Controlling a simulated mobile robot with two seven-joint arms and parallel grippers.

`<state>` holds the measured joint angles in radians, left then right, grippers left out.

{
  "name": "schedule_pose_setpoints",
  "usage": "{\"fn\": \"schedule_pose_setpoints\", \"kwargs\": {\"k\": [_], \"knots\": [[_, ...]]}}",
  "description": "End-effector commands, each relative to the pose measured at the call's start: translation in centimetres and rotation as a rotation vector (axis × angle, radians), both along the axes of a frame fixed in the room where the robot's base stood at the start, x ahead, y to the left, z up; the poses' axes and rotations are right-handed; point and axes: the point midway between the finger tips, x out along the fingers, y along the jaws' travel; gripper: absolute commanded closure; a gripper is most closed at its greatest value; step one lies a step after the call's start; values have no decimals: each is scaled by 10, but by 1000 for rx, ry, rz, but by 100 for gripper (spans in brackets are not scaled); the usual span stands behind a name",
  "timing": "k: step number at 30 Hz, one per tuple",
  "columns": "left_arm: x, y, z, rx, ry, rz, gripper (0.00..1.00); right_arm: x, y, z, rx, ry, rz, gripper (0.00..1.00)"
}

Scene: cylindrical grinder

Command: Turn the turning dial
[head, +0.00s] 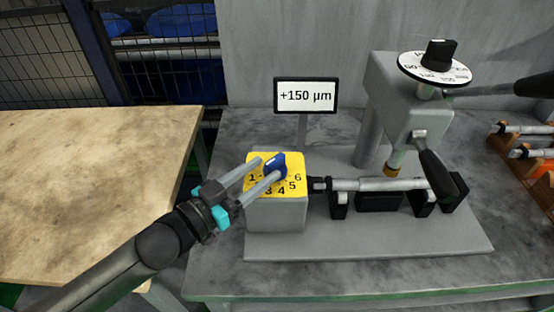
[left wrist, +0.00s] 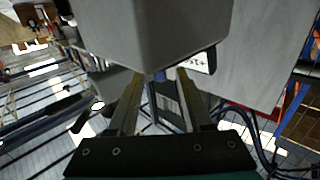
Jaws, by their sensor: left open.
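A blue knob (head: 276,164) sits on a yellow dial plate (head: 297,163) with black numbers, on top of a grey box (head: 275,215). My left gripper (head: 264,169) is open at the knob, its two fingers reaching over the yellow plate, one on each side of the knob. Whether they touch the knob I cannot tell. In the left wrist view, a small blue part (left wrist: 160,76) shows between the finger ends, below a large grey block (left wrist: 155,35). My right gripper is not in view.
A sign (head: 306,95) reads +150 µm behind the box. A grey machine head (head: 397,100) with a black knob (head: 439,53) on a white numbered disc stands to the right. A shaft (head: 380,184) lies below. A wooden table (head: 90,180) is at left.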

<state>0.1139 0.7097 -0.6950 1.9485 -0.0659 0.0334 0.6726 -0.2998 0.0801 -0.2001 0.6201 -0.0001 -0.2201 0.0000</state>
Motion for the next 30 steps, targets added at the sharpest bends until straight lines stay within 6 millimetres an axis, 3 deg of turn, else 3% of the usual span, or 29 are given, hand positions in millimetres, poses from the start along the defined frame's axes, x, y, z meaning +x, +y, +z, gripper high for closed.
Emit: {"fn": "schedule_pose_setpoints", "kwargs": {"k": [10, 23, 30], "knots": [[30, -30, 0, -1, -1, 0, 50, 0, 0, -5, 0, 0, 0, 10], [35, -35, 0, 0, 0, 0, 50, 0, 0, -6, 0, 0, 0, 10], [35, -35, 0, 0, 0, 0, 76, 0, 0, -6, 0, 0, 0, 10]]}}
